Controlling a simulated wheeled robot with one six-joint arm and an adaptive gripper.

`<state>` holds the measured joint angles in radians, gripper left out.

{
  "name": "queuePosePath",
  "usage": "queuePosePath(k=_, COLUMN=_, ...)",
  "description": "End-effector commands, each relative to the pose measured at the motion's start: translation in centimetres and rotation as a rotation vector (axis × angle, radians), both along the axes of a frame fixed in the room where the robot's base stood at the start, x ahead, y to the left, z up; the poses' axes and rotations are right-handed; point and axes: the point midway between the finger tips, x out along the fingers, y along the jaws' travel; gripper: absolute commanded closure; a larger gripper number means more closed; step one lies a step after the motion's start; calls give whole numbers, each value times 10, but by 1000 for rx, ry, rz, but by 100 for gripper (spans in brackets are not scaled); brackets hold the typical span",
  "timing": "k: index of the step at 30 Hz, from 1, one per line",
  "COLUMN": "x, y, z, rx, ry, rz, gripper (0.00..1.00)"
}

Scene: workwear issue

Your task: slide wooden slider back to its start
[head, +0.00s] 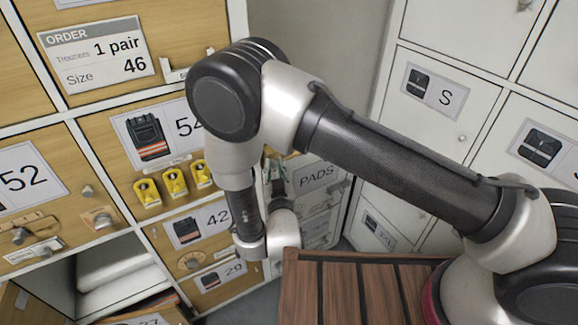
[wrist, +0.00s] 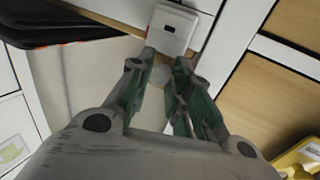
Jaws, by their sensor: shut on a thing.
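A small wooden plate with a round knob (head: 101,219) sits on the cabinet front right of the drawer marked 52; it may be the wooden slider, but I cannot be sure. My gripper (head: 273,168) is partly hidden behind my arm, well to the right of that plate. In the wrist view my gripper (wrist: 165,68) has its two green-padded fingers close together with a narrow gap. A small pale round thing (wrist: 160,76) shows between them. I cannot tell whether it is part of the slider. A white box with a dark slot (wrist: 172,28) lies just beyond the fingertips.
White lockers (head: 450,95) stand at the right, and drawers marked PADS (head: 318,178) behind my arm. A slatted wooden top (head: 350,290) is at the front. An open compartment (head: 105,275) is lower left.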

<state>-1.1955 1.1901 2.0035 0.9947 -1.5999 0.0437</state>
Motion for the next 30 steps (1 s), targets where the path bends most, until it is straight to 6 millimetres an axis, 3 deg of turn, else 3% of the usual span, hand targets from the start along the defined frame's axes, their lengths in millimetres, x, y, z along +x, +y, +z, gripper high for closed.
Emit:
queuePosePath(k=12, x=-5, y=7, z=-1, rx=-1, ry=3, rz=6, gripper=100)
queuePosePath(k=13, x=-5, y=7, z=-1, rx=-1, ry=3, rz=6, gripper=78)
queuePosePath(k=17, x=-5, y=7, z=-1, rx=-1, ry=3, rz=6, gripper=57)
queuePosePath(k=26, x=-4, y=6, z=1, rx=0, ry=1, rz=2, gripper=57)
queuePosePath(k=30, x=-4, y=6, z=14, rx=2, ry=0, rz=2, gripper=57)
